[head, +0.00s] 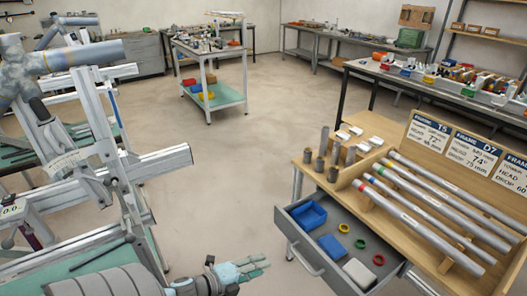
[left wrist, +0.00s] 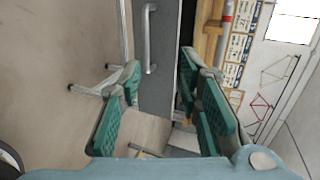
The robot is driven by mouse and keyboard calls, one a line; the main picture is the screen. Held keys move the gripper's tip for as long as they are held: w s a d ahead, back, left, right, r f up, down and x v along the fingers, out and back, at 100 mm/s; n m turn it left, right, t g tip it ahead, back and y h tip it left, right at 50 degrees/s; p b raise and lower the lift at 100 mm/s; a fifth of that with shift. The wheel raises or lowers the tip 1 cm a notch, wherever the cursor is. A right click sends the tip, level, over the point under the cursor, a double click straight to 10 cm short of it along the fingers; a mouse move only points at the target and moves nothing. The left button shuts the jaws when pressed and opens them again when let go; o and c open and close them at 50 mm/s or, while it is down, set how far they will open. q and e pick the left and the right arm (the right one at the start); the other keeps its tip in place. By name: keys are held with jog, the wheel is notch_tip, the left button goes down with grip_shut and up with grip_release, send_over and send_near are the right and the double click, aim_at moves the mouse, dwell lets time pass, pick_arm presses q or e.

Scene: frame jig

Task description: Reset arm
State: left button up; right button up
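My left gripper (head: 250,268) is at the bottom middle of the head view, its teal fingers pointing right toward the open drawer (head: 318,264), with a gap between. In the left wrist view my left gripper (left wrist: 160,72) has its green-padded fingers spread wide apart, with nothing held between them. The grey drawer front and its handle (left wrist: 150,38) show beyond the fingers. My right gripper is in neither view.
The drawer holds blue bins (head: 308,214), coloured rings (head: 360,244) and a grey block (head: 360,273). Metal tubes (head: 430,205) lie on the wooden bench rack. A frame jig (head: 130,170) stands at left. A cart (head: 209,75) stands at the back; the middle floor is clear.

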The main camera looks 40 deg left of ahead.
pick_arm(q)
jog(key=s+a+f+n+g+y, duration=0.35)
jog(key=s+f+n, duration=0.35)
jog(key=s+f, duration=0.25)
jog(key=s+a+f+n+g+y, duration=0.2)
jog(key=s+a+f+n+g, duration=0.2)
jog(key=s+f+n, duration=0.55)
jog(key=s+d+f+n+g+h, duration=0.1)
jog(key=s+d+f+n+g, duration=0.25)
jog(key=s+d+f, duration=0.55)
jog(key=s+d+f+g+h, duration=0.1)
jog(key=d+f, duration=0.1)
jog(key=d, duration=0.5)
jog(key=shift+s+d, duration=0.2)
jog(key=shift+s, duration=0.2)
jog(key=shift+a, duration=0.1)
dwell(0.8)
